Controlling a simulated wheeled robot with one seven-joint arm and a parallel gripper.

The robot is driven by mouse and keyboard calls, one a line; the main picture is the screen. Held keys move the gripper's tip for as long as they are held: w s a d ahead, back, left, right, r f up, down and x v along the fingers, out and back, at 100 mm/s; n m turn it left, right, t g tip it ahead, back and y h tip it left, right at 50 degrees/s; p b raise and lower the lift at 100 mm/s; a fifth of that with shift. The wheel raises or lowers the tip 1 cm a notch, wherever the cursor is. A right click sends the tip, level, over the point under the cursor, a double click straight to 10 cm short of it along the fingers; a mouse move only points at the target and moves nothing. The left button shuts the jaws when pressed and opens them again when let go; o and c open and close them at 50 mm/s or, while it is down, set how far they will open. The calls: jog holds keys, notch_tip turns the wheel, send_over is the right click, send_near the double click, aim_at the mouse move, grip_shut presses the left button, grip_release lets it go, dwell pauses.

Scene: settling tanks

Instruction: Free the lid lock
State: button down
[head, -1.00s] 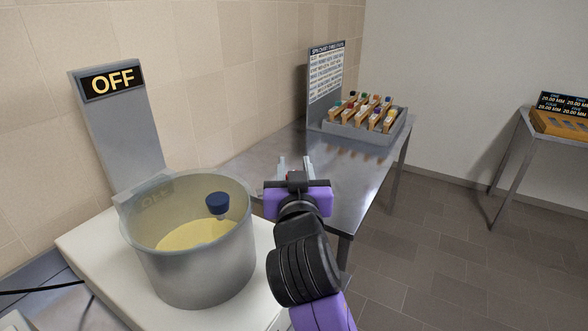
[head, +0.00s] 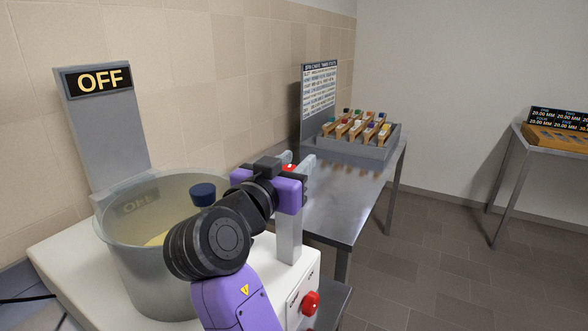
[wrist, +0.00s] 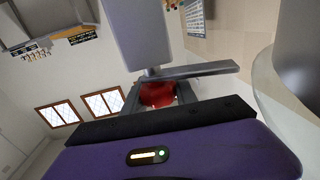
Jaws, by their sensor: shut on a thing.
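My gripper (head: 302,168) is at the top of a grey upright post (head: 289,238) at the right side of the white machine. In the wrist view a red piece (wrist: 157,94) sits between my fingers, and my gripper is shut on it. The red piece also shows as a small patch in the head view (head: 289,167). My gripper and wrist hide most of it. A red knob (head: 311,302) is on the machine's front face, apart from my gripper. I cannot tell from the frames whether the lid lock is free.
The round vessel (head: 110,225) with yellow contents and a dark blue cap (head: 203,192) stands on the white machine (head: 50,252), left of my arm. An OFF display (head: 100,80) rises behind. A steel table (head: 345,205) holds a rack of bottles (head: 372,150).

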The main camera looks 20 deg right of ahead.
dwell(0.3)
jog(key=c, duration=1)
grip_release()
jog(key=b+v, duration=0.1)
jog(key=v, duration=0.6)
jog(key=shift+s+a, duration=0.25)
jog(key=shift+a, duration=0.05)
jog(key=shift+c, duration=0.3)
